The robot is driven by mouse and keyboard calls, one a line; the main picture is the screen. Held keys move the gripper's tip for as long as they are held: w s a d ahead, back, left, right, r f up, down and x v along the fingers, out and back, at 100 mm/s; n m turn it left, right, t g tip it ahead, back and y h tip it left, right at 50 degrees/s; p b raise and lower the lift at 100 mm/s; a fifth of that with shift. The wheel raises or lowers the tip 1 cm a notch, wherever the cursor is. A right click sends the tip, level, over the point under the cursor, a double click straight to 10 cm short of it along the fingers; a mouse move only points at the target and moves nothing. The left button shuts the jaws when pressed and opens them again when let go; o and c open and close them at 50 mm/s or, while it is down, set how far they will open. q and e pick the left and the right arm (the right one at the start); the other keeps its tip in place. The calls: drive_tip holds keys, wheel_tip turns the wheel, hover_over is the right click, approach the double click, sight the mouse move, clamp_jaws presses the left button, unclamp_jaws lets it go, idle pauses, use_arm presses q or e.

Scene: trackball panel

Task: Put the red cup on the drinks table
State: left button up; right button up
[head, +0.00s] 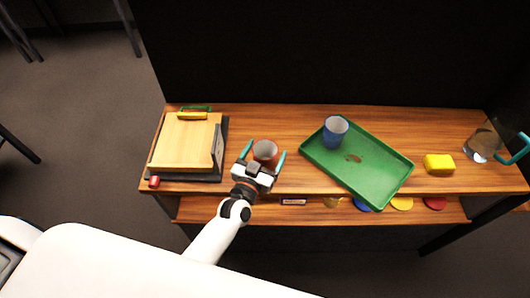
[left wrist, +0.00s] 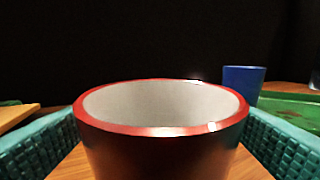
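The red cup (head: 265,152) stands upright on the wooden shelf top, with a pale inside. In the left wrist view the red cup (left wrist: 165,140) fills the middle, its rim close to the camera. My left gripper (head: 265,158) is open, with one teal finger on each side of the cup. In the left wrist view both fingers show at the left and right edges, with gaps to the cup. The cup's lower part is hidden behind the gripper in the head view. My right gripper is in neither view. I cannot tell which surface is the drinks table.
A green tray (head: 375,175) with a blue cup (head: 335,131) lies right of the red cup. A yellow block (head: 438,164) and a glass jug (head: 484,145) stand farther right. A wooden board (head: 185,143) lies left. Colored discs lie on the lower shelf (head: 230,210).

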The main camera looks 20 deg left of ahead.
use_arm(q)
drive_tip(key=shift+r, duration=0.1)
drive_tip(key=shift+s, duration=0.15)
drive_tip(key=s+a, duration=0.1)
drive_tip(key=s, duration=1)
drive_tip(key=shift+s+b, duration=0.35)
drive_tip(key=shift+b, duration=0.1)
drive_tip(key=shift+a+r, duration=0.1)
